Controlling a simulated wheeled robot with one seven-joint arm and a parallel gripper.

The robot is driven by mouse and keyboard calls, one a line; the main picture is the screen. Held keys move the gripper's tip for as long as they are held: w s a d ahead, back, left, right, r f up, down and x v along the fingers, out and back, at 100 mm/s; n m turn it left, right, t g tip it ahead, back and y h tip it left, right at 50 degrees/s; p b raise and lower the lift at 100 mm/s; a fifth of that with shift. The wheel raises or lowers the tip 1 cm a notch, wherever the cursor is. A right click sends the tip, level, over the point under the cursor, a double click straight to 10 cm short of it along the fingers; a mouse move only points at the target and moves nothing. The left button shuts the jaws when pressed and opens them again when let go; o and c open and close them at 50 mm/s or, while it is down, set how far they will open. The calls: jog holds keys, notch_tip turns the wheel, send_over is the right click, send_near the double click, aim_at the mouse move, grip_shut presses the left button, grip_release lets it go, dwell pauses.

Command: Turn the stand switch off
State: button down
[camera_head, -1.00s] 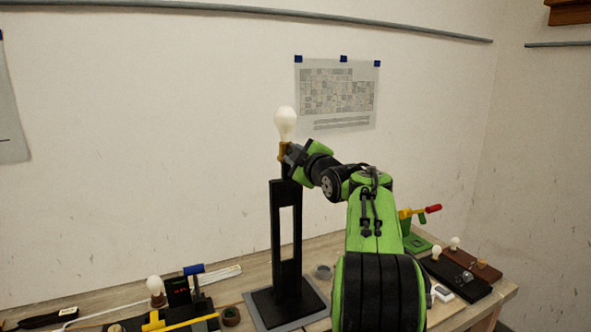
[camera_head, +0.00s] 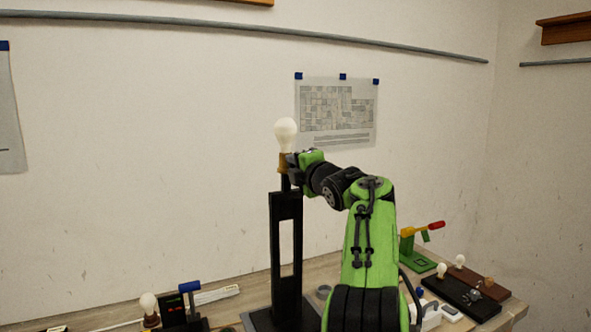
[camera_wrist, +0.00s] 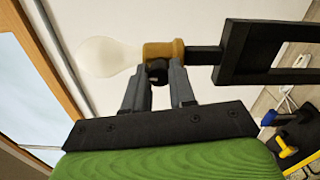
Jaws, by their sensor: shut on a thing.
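A black lamp stand (camera_head: 273,245) rises from the workbench. At its top is a brass-coloured socket (camera_wrist: 163,50) with a white bulb (camera_head: 286,134) in it. In the wrist view the bulb (camera_wrist: 108,57) looks unlit. A small dark round switch knob (camera_wrist: 157,72) sticks out from the side of the socket. My gripper (camera_wrist: 160,82) is at the socket, its two grey fingers shut around the knob. In the head view my gripper (camera_head: 293,166) reaches the socket from the right and partly hides it.
A board with small bulbs (camera_head: 462,296) and a green fixture with a red handle (camera_head: 414,250) stand at the right of the bench. Another bulb (camera_head: 149,304) and a blue-handled tool (camera_head: 190,287) are at the lower left. A paper sheet (camera_head: 338,108) hangs on the wall behind.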

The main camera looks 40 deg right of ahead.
jog(key=shift+f+n, duration=0.1)
jog(key=shift+n, duration=0.2)
jog(key=c, duration=0.9)
grip_release()
jog(key=b+v, duration=0.4)
jog(key=v, duration=1.1)
jog(key=shift+s+a+b, duration=0.2)
jog(key=shift+s+b, duration=0.1)
jog(key=shift+s, duration=0.05)
